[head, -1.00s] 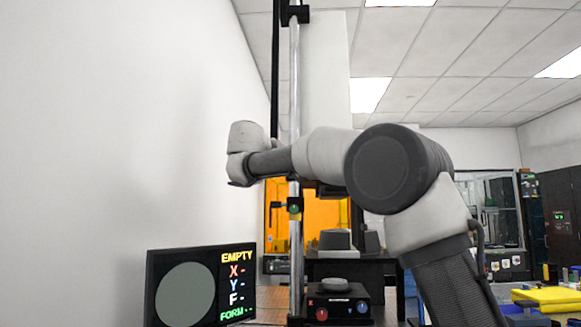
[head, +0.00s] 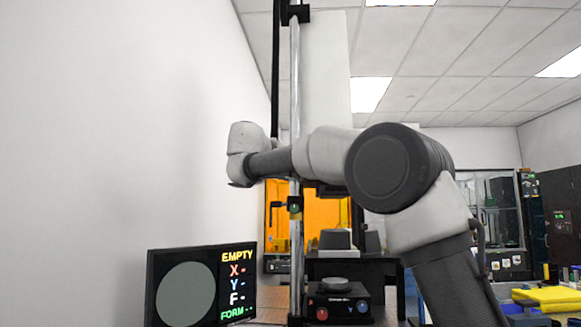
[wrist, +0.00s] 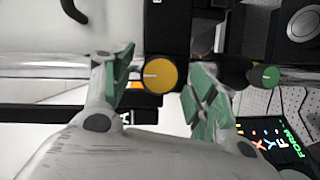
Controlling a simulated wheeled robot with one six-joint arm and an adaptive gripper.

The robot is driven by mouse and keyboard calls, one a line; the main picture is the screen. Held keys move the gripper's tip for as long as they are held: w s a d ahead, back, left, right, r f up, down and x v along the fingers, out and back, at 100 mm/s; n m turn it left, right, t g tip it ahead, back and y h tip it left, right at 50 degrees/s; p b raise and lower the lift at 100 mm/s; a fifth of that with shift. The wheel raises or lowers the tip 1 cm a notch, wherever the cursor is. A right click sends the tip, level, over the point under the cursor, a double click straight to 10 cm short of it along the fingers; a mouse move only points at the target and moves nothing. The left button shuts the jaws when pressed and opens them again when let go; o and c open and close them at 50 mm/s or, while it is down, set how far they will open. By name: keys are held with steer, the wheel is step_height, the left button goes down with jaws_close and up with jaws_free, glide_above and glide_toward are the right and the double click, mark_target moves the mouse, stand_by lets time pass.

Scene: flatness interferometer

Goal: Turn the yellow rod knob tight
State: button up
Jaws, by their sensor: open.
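The yellow rod knob (wrist: 159,75) is a round disc with a pale pointer line, on a black clamp block (wrist: 167,30) in the wrist view. My gripper (wrist: 158,82) is open, with one green-padded finger to the left of the knob and one to the right. Gaps show between the knob and both fingers, so I see no contact. In the head view the yellow knob and my fingers cannot be made out; my arm crosses in front of the rod (head: 295,80).
A green knob (wrist: 263,77) lies right of my right finger; it also shows lower on the rod in the head view (head: 295,208). A screen reading EMPTY (head: 186,292) stands at lower left, beside a control box (head: 338,304). A white wall (head: 120,130) fills the left.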

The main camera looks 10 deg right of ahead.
steer(key=v, duration=1.2)
